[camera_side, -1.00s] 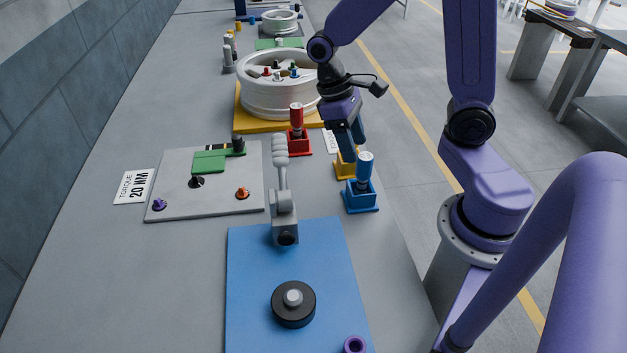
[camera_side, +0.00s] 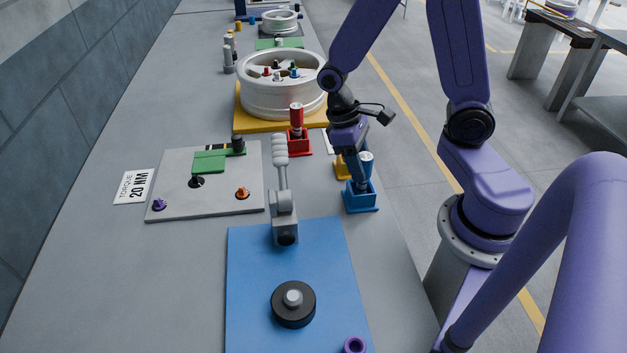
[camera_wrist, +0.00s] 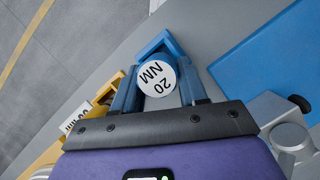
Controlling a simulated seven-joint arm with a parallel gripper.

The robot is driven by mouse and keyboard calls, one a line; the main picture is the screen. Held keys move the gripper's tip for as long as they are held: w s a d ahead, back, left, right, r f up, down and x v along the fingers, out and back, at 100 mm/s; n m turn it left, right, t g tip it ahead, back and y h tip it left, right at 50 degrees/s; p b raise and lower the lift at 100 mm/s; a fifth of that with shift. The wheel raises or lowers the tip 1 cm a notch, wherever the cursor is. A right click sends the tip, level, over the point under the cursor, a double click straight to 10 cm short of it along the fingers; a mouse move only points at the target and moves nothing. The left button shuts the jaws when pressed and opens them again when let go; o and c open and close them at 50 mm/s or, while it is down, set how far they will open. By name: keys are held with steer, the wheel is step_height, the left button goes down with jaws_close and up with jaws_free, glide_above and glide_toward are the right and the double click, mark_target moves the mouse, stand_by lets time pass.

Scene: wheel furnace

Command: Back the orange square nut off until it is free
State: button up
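A small orange nut (camera_side: 242,193) sits on the grey plate (camera_side: 215,205) at left; its exact shape is too small to tell. My gripper (camera_side: 358,172) is well to its right, at a blue tool (camera_side: 366,163) standing in a blue holder (camera_side: 361,202). In the wrist view, the tool's white cap (camera_wrist: 157,79) reads "20 NM" and lies between my two fingers (camera_wrist: 158,92). The fingers look spread on either side of the handle; firm contact does not show. The tool is still in its holder.
A red tool (camera_side: 296,118) in a red holder and a yellow holder (camera_side: 343,168) stand close by. A silver wheel (camera_side: 275,100) with coloured nuts is behind. A card (camera_side: 134,187) reads "TORQUE 20 NM".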

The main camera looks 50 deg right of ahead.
steer(key=c, duration=0.5)
steer(key=shift+o, duration=0.2)
steer(key=shift+r, duration=2.55)
